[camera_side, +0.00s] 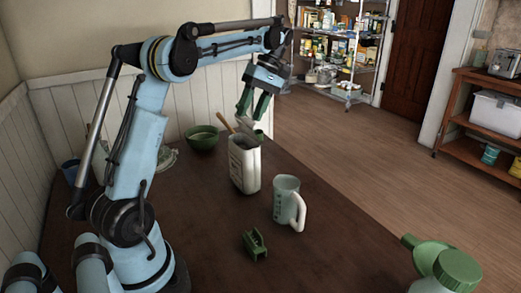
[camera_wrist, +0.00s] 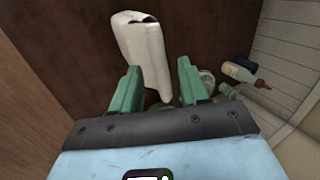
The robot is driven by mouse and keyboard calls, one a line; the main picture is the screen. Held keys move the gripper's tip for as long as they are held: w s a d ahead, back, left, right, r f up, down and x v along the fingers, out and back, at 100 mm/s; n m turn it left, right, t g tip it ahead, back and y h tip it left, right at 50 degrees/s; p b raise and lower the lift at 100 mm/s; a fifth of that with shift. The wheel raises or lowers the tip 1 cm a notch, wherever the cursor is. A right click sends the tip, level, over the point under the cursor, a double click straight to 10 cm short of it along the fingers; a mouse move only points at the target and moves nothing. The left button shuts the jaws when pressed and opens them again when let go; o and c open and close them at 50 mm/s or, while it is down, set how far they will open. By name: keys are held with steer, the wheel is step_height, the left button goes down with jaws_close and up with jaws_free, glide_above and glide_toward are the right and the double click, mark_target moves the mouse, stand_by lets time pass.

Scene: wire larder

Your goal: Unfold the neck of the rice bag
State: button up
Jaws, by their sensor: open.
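The rice bag (camera_side: 244,168) is a white, upright bag with dark print, standing on the brown table. Its top looks grey in the side view; I cannot tell how its neck is folded. In the wrist view the bag (camera_wrist: 146,48) lies ahead of the fingers, with a dark patch at its far end. My gripper (camera_side: 254,106) is above the bag's top in the side view, green fingers pointing down, apart and empty. In the wrist view my gripper (camera_wrist: 158,66) shows a clear gap between its fingers. I see no contact with the bag.
A pale mug (camera_side: 286,202) stands right of the bag. A green clip (camera_side: 254,246) lies nearer the front. A green-lidded jar (camera_side: 458,272) is at the front right. A green bowl (camera_side: 202,140) sits behind. Table between clip and jar is clear.

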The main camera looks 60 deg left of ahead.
steer(key=v, duration=0.6)
steer(key=shift+r, duration=0.15)
stand_by(0.3)
steer(key=s+r+t, duration=0.3)
steer(key=r+t, duration=0.1)
steer(key=r, duration=0.2)
steer(key=shift+s+d+f, duration=0.1)
steer(key=shift+s+f, duration=0.1)
steer(key=shift+f, duration=1.9)
steer(key=shift+s+d+f, duration=0.1)
steer(key=shift+s+f, duration=0.1)
steer(key=shift+f, duration=1.85)
steer(key=shift+s+f, duration=0.15)
steer(key=shift+f, duration=1.95)
jaws_close()
